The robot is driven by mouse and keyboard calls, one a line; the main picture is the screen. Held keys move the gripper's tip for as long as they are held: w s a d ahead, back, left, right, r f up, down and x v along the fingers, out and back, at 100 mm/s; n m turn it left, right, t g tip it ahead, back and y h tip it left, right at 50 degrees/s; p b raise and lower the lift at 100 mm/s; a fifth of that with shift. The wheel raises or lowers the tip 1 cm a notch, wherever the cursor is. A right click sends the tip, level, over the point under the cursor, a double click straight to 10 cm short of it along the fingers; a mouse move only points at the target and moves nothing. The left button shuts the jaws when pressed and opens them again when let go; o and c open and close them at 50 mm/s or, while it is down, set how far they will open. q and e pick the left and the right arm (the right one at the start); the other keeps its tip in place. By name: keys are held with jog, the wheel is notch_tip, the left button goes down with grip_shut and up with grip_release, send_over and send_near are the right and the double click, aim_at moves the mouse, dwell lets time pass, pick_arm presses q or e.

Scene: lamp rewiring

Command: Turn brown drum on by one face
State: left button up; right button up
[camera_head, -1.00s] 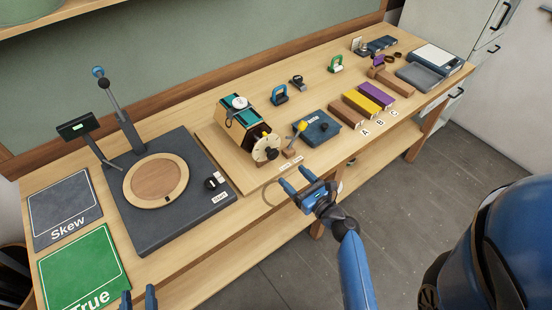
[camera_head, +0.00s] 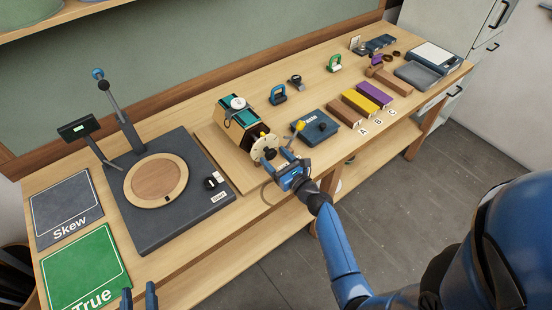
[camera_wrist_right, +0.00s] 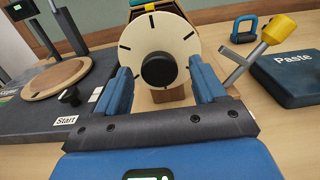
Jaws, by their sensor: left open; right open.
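A faceted drum (camera_head: 236,118) with teal, yellow and dark faces stands on a wooden board. Its cream dial disc (camera_wrist_right: 135,42) with black tick marks and black knob (camera_wrist_right: 159,70) faces my right gripper. I cannot tell which face is brown; a brown block (camera_wrist_right: 172,95) shows under the disc. My right gripper (camera_head: 275,157) is open at the disc's front; in the right wrist view its fingers (camera_wrist_right: 161,72) stand either side of the knob, apart from it. My left gripper (camera_head: 138,296) is open and empty at the bottom edge, its fingertips alone showing.
A yellow-ended lever (camera_wrist_right: 262,40) stands close right of the disc, beside the blue Paste box (camera_head: 313,128). Brown (camera_head: 334,116), yellow (camera_head: 360,103) and purple (camera_head: 375,95) bars lie further right. A dark Start base (camera_head: 150,225) with a round wooden plate is left.

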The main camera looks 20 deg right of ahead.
jog(key=shift+c, duration=0.2)
jog(key=c, duration=1)
jog(key=shift+f+n+b, duration=0.1)
jog(key=shift+n+b, duration=0.2)
jog(key=shift+n+b, duration=0.6)
jog(key=shift+n, duration=0.3)
jog(key=shift+n+b, duration=1.25)
jog(key=shift+n, duration=0.65)
jog(key=shift+n+b, duration=1.75)
jog(key=shift+n, duration=1.15)
